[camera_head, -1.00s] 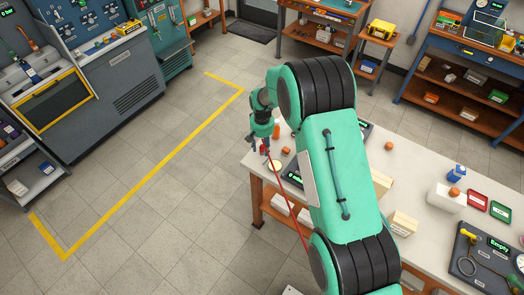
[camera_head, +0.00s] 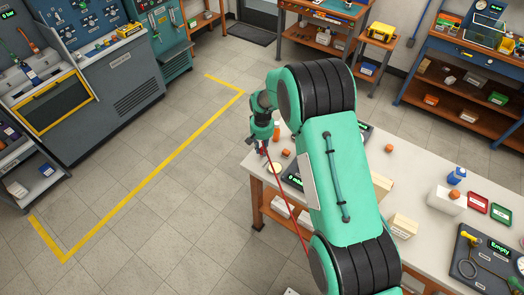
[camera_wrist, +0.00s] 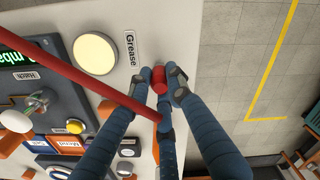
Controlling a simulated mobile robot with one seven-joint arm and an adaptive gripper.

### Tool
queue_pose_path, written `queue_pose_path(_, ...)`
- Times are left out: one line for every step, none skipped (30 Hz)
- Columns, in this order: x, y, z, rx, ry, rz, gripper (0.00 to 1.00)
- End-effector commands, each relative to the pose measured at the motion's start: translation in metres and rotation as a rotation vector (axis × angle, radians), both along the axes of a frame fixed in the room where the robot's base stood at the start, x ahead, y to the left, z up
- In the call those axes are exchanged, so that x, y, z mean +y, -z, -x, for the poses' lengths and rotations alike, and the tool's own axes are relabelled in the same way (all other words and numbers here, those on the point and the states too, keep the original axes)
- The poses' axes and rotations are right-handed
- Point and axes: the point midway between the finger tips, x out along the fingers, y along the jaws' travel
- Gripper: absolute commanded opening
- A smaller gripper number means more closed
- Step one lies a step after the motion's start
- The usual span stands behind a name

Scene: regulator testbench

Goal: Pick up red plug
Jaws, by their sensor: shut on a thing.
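The red plug (camera_wrist: 158,79) is a small red cylinder between the fingertips of my gripper (camera_wrist: 160,82) in the wrist view. The blue fingers are shut on it near the table edge. In the head view my gripper (camera_head: 262,148) is at the table's left end, and the plug is too small there to make out clearly. A long red cord or rod (camera_wrist: 70,75) runs across the wrist view to the fingers. In the head view it shows as a thin red line (camera_head: 287,200). Whether it is joined to the plug is hidden.
A cream disc (camera_wrist: 95,54) lies beside a "Grease" label (camera_wrist: 130,49) on the white table (camera_wrist: 185,30). A dark panel (camera_wrist: 50,95) with knobs is to the left. Open floor lies beyond the edge.

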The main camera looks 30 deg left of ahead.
Motion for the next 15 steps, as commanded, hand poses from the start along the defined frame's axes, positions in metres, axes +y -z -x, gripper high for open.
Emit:
queue_pose_path(0.000, -0.001, 0.000, -0.001, 0.000, -0.001, 0.00)
queue_pose_path(0.000, -0.002, 0.000, -0.001, 0.000, -0.001, 0.00)
queue_pose_path(0.000, -0.003, 0.000, -0.001, 0.000, -0.001, 0.00)
queue_pose_path(0.000, -0.004, 0.000, -0.001, 0.000, -0.001, 0.00)
queue_pose_path(0.000, -0.005, 0.000, -0.001, 0.000, -0.001, 0.00)
queue_pose_path(0.000, -0.007, 0.000, -0.001, 0.000, -0.001, 0.00)
queue_pose_path(0.000, -0.008, 0.000, -0.001, 0.000, -0.001, 0.00)
queue_pose_path(0.000, -0.011, 0.000, -0.001, 0.000, -0.001, 0.00)
queue_pose_path(0.001, -0.014, -0.001, -0.002, 0.000, -0.001, 0.00)
queue_pose_path(0.001, -0.017, -0.001, -0.002, 0.000, -0.002, 0.00)
queue_pose_path(0.001, -0.020, -0.001, -0.002, 0.000, -0.003, 0.00)
queue_pose_path(0.001, -0.024, -0.001, -0.002, 0.000, -0.003, 0.00)
queue_pose_path(0.001, -0.027, -0.001, -0.002, 0.000, -0.002, 0.00)
queue_pose_path(0.001, -0.031, -0.001, -0.002, 0.000, -0.002, 0.00)
queue_pose_path(0.001, -0.036, -0.001, -0.002, 0.000, -0.002, 0.00)
